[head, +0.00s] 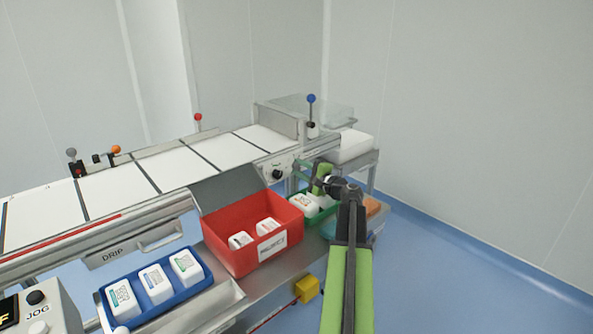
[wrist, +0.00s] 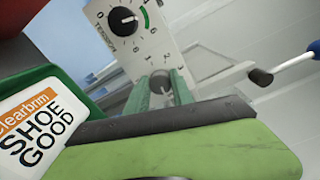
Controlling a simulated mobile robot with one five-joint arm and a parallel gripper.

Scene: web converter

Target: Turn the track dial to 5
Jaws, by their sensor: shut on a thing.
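A pale dial plate (wrist: 140,45) on the machine shows tilted in the wrist view. Its upper black dial (wrist: 121,20) has a white pointer mark, printed numbers and a green arc. A grey lower knob (wrist: 160,81) sits between the two green fingers of my gripper (wrist: 162,90), which is shut on it. I take this knob to be the track dial; its label and setting cannot be read. In the head view the plate (head: 270,167) shows on the machine's side, and my gripper (head: 304,171) reaches it from the right. The gripped knob is hidden there.
A red bin (head: 226,247) with white bottles and a green bin (head: 329,209) stand close below my gripper. A blue tray (head: 166,301) of bottles is nearer. A blue-knobbed lever (head: 311,99) rises behind; its dark end (wrist: 261,77) may show in the wrist view. Open floor lies right.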

